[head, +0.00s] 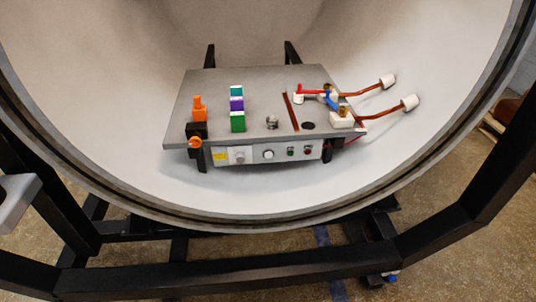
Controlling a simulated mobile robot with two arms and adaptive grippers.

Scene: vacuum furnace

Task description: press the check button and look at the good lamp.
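On the front panel (255,158) of the grey bench inside the furnace, a white round button (268,154) sits right of a grey knob (240,157); it looks like the check button, but no lettering is readable. To its right are a small green lamp (291,151), seemingly the good lamp, and a small red one (307,150). Both look dark, but they are too small to tell surely whether either is lit. Neither of my grippers shows in the head view, and nothing touches the button.
The bench top (215,90) carries an orange-and-black clamp (197,128), a stack of coloured blocks (237,110), a metal fitting (271,122) and copper tubes (375,88) at right. The furnace's round rim (240,222) and a black frame (230,272) stand in front.

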